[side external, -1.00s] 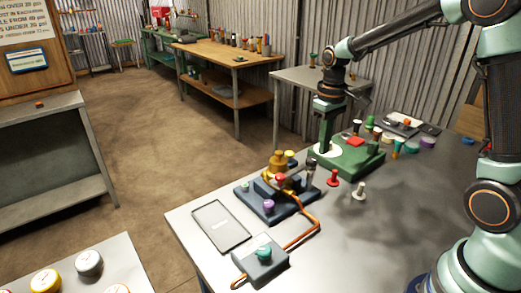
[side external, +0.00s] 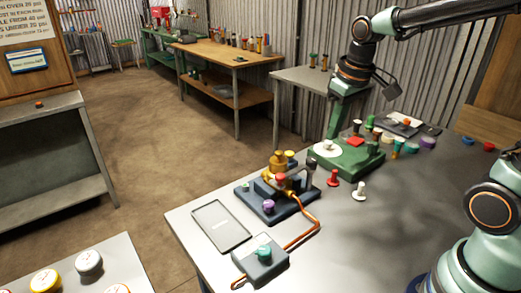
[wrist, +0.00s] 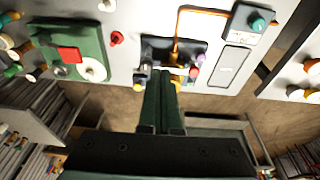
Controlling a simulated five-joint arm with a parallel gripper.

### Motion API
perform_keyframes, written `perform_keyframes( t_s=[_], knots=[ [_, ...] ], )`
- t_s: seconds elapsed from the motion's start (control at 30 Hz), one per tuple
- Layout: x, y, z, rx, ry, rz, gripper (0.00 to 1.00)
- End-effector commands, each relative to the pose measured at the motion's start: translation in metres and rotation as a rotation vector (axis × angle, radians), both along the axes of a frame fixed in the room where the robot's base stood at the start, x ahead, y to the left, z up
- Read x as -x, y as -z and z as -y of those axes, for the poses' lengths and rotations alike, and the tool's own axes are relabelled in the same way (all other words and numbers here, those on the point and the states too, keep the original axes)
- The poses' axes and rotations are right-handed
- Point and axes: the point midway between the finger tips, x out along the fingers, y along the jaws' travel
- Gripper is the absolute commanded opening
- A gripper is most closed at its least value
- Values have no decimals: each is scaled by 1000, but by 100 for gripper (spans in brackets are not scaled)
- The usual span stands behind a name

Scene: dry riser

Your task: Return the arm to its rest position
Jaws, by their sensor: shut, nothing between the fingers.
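My gripper (side external: 331,135) hangs from the raised arm in the side external view, above and behind the green fixture on the table. In the wrist view its two dark green fingers (wrist: 160,76) lie together, pointing up the picture, with nothing between them. The fingers overlap the view of the dark blue valve base (wrist: 185,50), but the side view shows the gripper apart from it.
The grey table (side external: 200,268) holds the brass valve fitting (side external: 279,162), a green fixture (side external: 352,160), a red knob piece (side external: 333,178), a white one (side external: 359,190), a flat grey tablet (side external: 221,225) and a teal-knobbed box (side external: 262,262). The air around my arm looks clear.

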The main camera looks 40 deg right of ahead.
Motion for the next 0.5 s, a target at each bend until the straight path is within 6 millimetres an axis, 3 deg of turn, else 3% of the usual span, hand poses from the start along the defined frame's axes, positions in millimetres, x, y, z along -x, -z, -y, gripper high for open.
perform_keyframes(
  t_s=[0.3, 0.5],
  knots=[
    [51, -19, -28, -9, -4, 202, 0],
    [67, -18, -36, -19, -5, 270, 0]
  ],
)
